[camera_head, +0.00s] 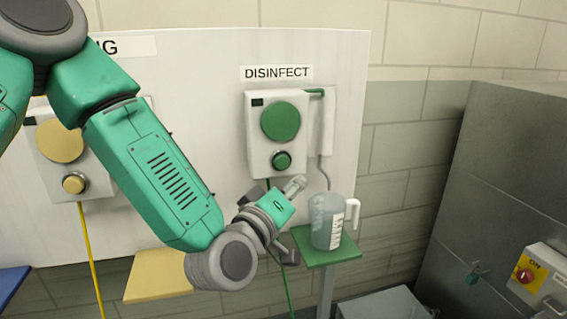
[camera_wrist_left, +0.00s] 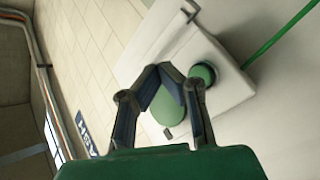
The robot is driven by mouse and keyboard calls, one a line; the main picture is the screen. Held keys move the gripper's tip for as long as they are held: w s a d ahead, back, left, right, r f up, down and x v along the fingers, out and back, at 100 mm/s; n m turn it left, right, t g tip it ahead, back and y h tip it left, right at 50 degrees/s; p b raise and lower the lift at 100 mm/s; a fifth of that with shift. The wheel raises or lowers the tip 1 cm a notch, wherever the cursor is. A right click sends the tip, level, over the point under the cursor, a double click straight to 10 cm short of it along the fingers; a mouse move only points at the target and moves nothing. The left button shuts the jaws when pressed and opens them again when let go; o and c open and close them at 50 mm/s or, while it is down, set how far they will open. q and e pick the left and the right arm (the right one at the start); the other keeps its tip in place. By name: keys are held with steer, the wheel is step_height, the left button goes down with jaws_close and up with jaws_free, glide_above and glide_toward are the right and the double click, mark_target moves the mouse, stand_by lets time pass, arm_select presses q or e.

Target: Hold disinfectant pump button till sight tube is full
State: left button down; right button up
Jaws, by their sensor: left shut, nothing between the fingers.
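The disinfectant pump (camera_head: 262,150) is a white box under a "DISINFECT" label, with a large green disc (camera_head: 281,122) and a smaller green button (camera_head: 282,161) in a dark ring. A pale upright tube (camera_head: 328,120) is at its right; I cannot tell its fill level. My left gripper (camera_head: 297,184) is shut and empty, just below the button. In the left wrist view, its fingertips (camera_wrist_left: 170,70) meet in front of the box, beside the green button (camera_wrist_left: 204,73) and partly over the disc (camera_wrist_left: 172,105). Contact with the button cannot be told. My right gripper is out of view.
A clear jug (camera_head: 326,222) with a white handle stands on a green shelf (camera_head: 345,250) below the pump. A second pump with a yellow button (camera_head: 74,184) is at left, above a yellow shelf (camera_head: 155,278). A grey cabinet (camera_head: 500,170) with a red switch stands at right.

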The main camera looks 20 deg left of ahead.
mark_target(290, 162)
arm_select(q)
steer(key=w+a, duration=0.2)
steer(key=w, duration=0.1)
steer(key=w+a, duration=0.1)
steer(key=w, duration=0.1)
steer(key=shift+w+a, duration=0.1)
steer(key=shift+a, duration=0.2)
steer(key=shift+w, duration=0.1)
stand_by(1.2)
steer(key=shift+w+a, duration=0.2)
steer(key=shift+w+a, duration=0.25)
steer(key=shift+w, duration=0.15)
stand_by(0.8)
steer(key=shift+s, duration=0.1)
stand_by(2.8)
steer(key=shift+s+d, duration=0.5)
steer(key=shift+s, duration=0.15)
steer(key=shift+s+d+b, duration=0.2)
steer(key=shift+s+d, duration=0.5)
steer(key=shift+s, duration=0.35)
steer(key=shift+s+d+b, duration=0.2)
steer(key=shift+s+d, duration=0.5)
steer(key=shift+s, duration=0.35)
